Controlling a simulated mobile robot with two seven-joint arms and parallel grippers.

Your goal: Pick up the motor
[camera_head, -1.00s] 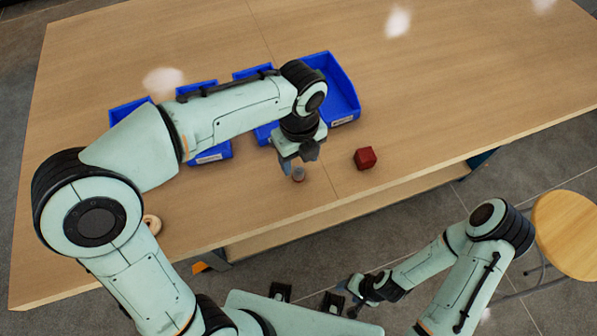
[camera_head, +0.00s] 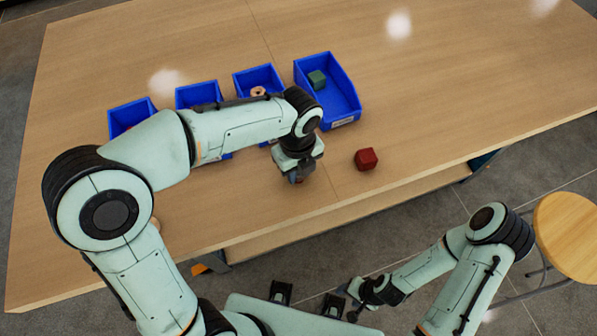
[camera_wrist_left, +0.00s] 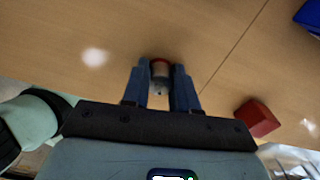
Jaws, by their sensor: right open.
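The motor (camera_wrist_left: 160,68) is a small cylinder with a reddish end and a grey body, standing on the wooden table. In the left wrist view it sits between the two fingers of my left gripper (camera_wrist_left: 161,82). The fingers are down on both sides of it; whether they press on it I cannot tell. In the head view my left gripper (camera_head: 297,176) is low over the table near its front edge and hides most of the motor. My right gripper (camera_head: 352,300) is open and empty, off the table's front, near my body.
A red cube (camera_head: 366,159) lies on the table (camera_head: 430,90) right of my left gripper. Several blue bins stand behind; the right one (camera_head: 345,105) holds a green block (camera_head: 317,80), another a tan ring (camera_head: 258,91). A round stool (camera_head: 570,233) stands at right.

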